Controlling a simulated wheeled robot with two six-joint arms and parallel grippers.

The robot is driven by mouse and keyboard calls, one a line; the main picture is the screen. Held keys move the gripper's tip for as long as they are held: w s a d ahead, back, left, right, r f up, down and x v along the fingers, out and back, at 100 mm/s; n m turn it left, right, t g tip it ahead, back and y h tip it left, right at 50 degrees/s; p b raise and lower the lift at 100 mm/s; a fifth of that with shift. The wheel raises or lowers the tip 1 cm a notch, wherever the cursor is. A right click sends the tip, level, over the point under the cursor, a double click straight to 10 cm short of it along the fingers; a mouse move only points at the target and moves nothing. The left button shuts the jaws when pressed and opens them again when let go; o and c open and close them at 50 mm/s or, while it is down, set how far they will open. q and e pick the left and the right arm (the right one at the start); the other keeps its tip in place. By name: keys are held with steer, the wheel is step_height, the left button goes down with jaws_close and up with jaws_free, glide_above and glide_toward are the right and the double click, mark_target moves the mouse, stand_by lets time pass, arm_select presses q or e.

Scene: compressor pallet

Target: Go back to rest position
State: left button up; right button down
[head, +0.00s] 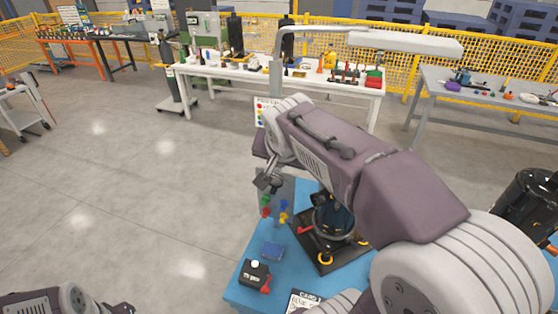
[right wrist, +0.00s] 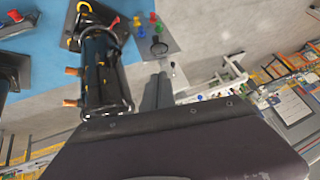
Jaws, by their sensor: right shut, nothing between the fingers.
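My right gripper (head: 264,183) is above the far left corner of the blue table (head: 243,290), shut and empty. It also shows in the right wrist view (right wrist: 158,82), with its fingers together and touching nothing. The right arm reaches across the head view and hides part of the table. The black compressor (head: 333,218) stands on a dark pallet (head: 327,266) on the table. It also shows in the right wrist view (right wrist: 102,75), left of the fingers. My left gripper (head: 122,308) is barely in view at the bottom left edge, and its jaws cannot be made out.
Red, green, blue and yellow pegs (head: 283,218) stand near the gripper. A black box with a red lever (head: 255,274) and a blue block (head: 272,251) sit at the front left. A white workbench (head: 225,73) stands behind.

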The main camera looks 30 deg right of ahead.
steer(key=s+a+f+n+g+y, duration=0.1)
steer(key=s+a+f+n+g, duration=0.1)
steer(key=f, duration=0.5)
steer(key=s+a+f+n+g+y, duration=0.1)
steer(key=s+a+f+n, duration=0.2)
steer(key=f, duration=0.5)
steer(key=s+a+f+n+g+y, duration=0.1)
steer(key=s+a+f+n+g, duration=0.1)
steer(key=s+f, duration=0.3)
step_height(320, 180, down, 3)
steer(key=shift+s+a+f+n+g, duration=0.2)
steer(key=shift+s+a+n+g, duration=0.1)
steer(key=shift+a+n, duration=0.6)
steer(key=shift+w, duration=0.1)
